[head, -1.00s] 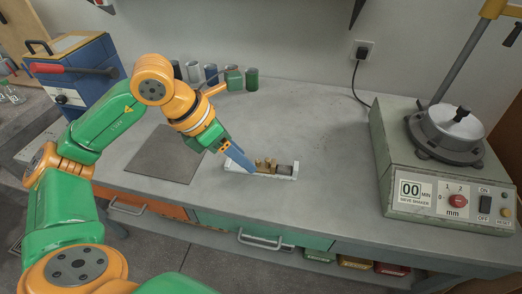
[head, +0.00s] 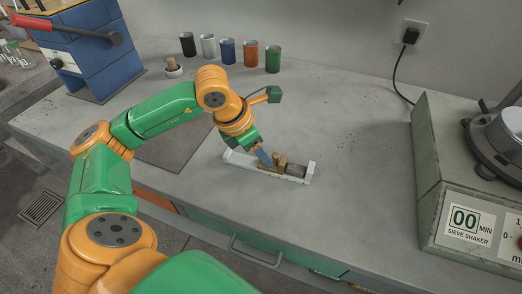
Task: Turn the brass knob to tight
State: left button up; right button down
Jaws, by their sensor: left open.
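The brass knob (head: 281,160) is a small gold-coloured piece in a shallow white holder (head: 236,156) on the concrete bench. A dark grey block (head: 294,171) sits in the holder just right of it. My left gripper (head: 266,161) points down at the brass piece from the upper left, its blue fingers at the brass piece's left side. It is open; whether a finger touches the brass is too small to tell. The fingers hide part of the brass. My right gripper is out of view.
Several coloured cups (head: 228,51) stand along the wall behind my arm. A sieve shaker (head: 443,165) stands at the right and a blue machine (head: 80,62) at the back left. A dark flat mat (head: 170,150) lies left of the holder. The bench right of the holder is clear.

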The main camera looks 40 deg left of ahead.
pick_arm(q)
grip_shut()
jog(key=shift+m, duration=0.3)
jog(key=shift+w+a+m+h+b, duration=0.15)
jog(key=shift+m+h+b, duration=0.25)
jog(key=shift+m, duration=0.6)
jog(key=m+g+h, duration=0.1)
jog(key=m, duration=0.1)
jog(key=shift+m, duration=0.4)
jog(key=m, duration=0.1)
jog(key=m+g+p, duration=0.1)
jog(key=m, duration=0.1)
jog(key=m+g, duration=0.1)
jog(key=m, duration=0.1)
jog(key=shift+w+r+h, duration=0.1)
jog(key=shift+w+h, duration=0.15)
jog(key=shift+h, duration=0.15)
jog(key=m+g, duration=0.1)
jog(key=m, duration=0.2)
jog(key=m+g, duration=0.1)
jog(key=m, duration=0.2)
jog(key=shift+w+p, duration=0.15)
jog(key=shift+p, duration=0.25)
jog(key=shift+y, duration=0.3)
